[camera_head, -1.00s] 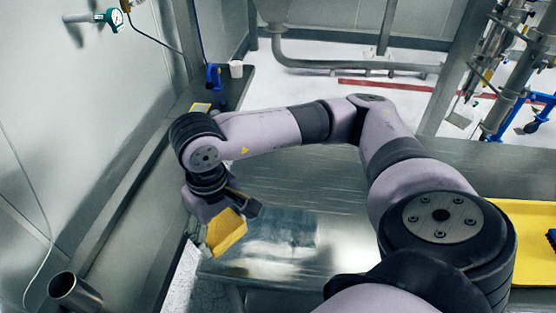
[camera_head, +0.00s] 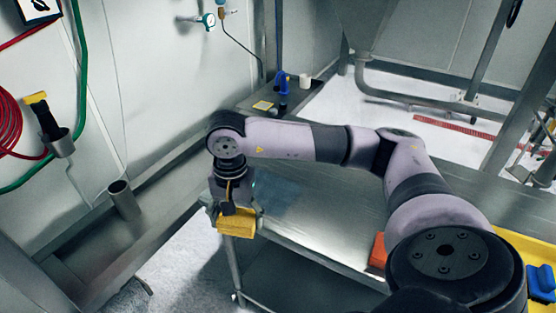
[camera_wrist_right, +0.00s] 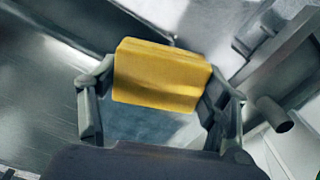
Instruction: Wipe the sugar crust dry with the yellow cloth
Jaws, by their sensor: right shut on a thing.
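The yellow cloth (camera_head: 236,222) is a folded block held in my right gripper (camera_head: 235,207). The wrist view shows the cloth (camera_wrist_right: 160,75) between both fingers of the right gripper (camera_wrist_right: 158,95), which is shut on it. In the head view the cloth hangs at the left end of the steel table (camera_head: 310,225), by its edge. A bluish-grey patch, possibly the sugar crust, shows below the cloth in the wrist view (camera_wrist_right: 150,122); my arm and gripper largely hide that spot in the head view. My left gripper is not in view.
A metal cup (camera_head: 124,200) is fixed by the left wall, and a holder (camera_head: 60,143) with a yellow-topped tool hangs further left. A yellow tray (camera_head: 513,245) with a blue brush (camera_head: 541,280) is at the right. An orange-red object (camera_head: 378,250) lies near my arm. White powder covers the floor.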

